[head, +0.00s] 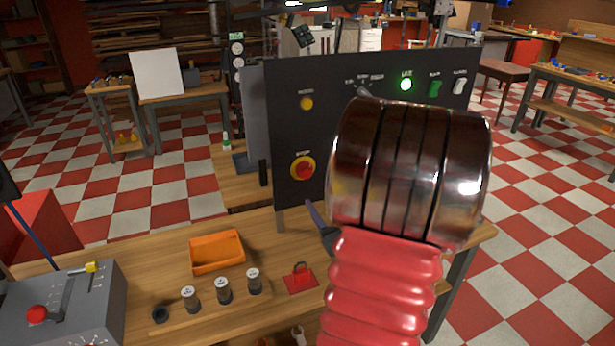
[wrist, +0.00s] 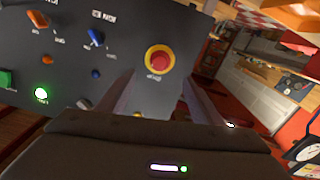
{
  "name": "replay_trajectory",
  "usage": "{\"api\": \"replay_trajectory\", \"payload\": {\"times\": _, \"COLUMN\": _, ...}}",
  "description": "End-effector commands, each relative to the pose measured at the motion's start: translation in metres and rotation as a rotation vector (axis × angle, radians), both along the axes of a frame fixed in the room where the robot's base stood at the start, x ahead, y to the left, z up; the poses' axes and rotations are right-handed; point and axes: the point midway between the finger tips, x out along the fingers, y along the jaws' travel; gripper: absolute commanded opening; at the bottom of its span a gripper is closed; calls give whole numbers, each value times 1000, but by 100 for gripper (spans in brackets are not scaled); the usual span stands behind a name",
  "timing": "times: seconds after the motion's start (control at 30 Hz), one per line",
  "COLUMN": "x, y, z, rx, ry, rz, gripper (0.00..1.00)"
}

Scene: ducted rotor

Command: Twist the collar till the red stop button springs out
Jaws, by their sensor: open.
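The red stop button (head: 304,169) sits in a yellow ring-shaped collar (head: 293,167) low on the left of the dark panel (head: 340,130). In the wrist view the red button (wrist: 159,60) and its yellow collar (wrist: 148,56) show unobstructed, just beyond the fingertips. How far the button stands out cannot be told. My gripper (wrist: 158,78) is open and empty, its two fingers apart with the button seen between and beyond their tips. In the head view my arm hides most of the gripper; one dark finger (head: 315,212) shows below and right of the button.
The panel also carries a yellow knob (head: 306,103), a lit green lamp (head: 406,84) and switches. On the bench (head: 180,250) are an orange tray (head: 216,252), several small cylinders, a red padlock piece (head: 300,278) and a grey control box (head: 65,305). Space before the button looks clear.

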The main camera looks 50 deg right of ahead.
Motion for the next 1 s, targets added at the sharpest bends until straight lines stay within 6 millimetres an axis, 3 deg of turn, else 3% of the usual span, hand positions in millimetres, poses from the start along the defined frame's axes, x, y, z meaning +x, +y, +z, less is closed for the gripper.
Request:
{"api": "replay_trajectory", "payload": {"times": 0.8, "x": 98, "y": -57, "z": -1, "rx": -1, "ry": 1, "rz": 3, "gripper": 60}}
{"api": "replay_trajectory", "payload": {"times": 1.0, "x": 114, "y": -66, "z": 0, "rx": 0, "ry": 0, "rz": 3, "gripper": 60}}
